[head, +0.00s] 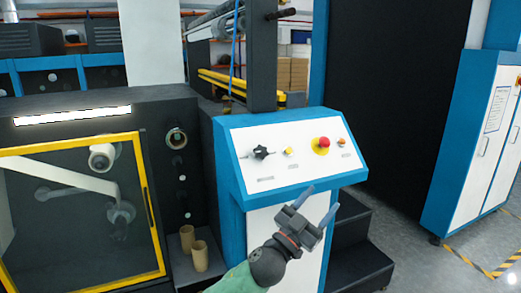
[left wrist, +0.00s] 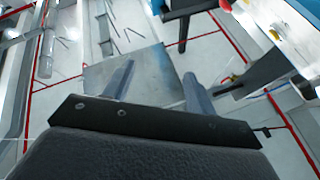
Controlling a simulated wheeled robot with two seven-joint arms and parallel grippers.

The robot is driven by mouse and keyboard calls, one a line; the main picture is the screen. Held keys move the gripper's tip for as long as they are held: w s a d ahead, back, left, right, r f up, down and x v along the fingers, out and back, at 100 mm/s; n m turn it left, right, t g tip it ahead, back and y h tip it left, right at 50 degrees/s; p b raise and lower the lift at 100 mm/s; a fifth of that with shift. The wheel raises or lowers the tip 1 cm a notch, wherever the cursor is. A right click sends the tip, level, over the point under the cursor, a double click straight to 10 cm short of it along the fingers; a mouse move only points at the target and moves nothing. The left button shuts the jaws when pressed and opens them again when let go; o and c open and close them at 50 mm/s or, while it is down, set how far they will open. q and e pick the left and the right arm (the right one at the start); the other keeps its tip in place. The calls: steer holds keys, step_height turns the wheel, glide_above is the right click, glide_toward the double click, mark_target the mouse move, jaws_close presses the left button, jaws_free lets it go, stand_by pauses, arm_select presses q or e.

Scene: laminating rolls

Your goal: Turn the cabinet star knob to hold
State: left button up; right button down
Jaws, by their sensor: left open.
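The black star knob (head: 262,153) sits at the left of the white sloped panel (head: 300,172) on the blue cabinet (head: 228,170) in the head view. A small label lies below it, too small to read. My left gripper (head: 321,202) is in front of the panel's lower edge, to the right of and below the knob, apart from it. Its two fingers are spread and empty. In the left wrist view the open fingers (left wrist: 157,82) show with nothing between them. I cannot make out the knob there. My right gripper is not in view.
Right of the knob are a yellow button (head: 289,152), a red mushroom button (head: 323,143) on a yellow disc and a small orange button (head: 341,142). A yellow-framed door (head: 150,200) and two tan cups (head: 200,256) are at left. Dark steps (head: 358,262) stand at right.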

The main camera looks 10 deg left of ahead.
arm_select(q)
steer(key=s+d+r+m+g+h, duration=0.2)
steer(key=d+r+m+g+h, duration=0.55)
steer(key=m+g, duration=0.65)
steer(key=n+g+y, duration=0.1)
steer(key=y, duration=2)
glide_toward(262, 151)
steer(key=f, duration=0.1)
steer(key=shift+h, duration=0.25)
steer(key=p+x, duration=0.1)
steer(key=x, duration=0.2)
steer(key=p+x, duration=0.1)
steer(key=x, duration=0.2)
steer(key=shift+w+a+f, duration=0.15)
steer(key=shift+w+f, duration=0.1)
steer(key=shift+f, duration=0.1)
steer(key=shift+w+f, duration=0.15)
steer(key=shift+f, duration=0.35)
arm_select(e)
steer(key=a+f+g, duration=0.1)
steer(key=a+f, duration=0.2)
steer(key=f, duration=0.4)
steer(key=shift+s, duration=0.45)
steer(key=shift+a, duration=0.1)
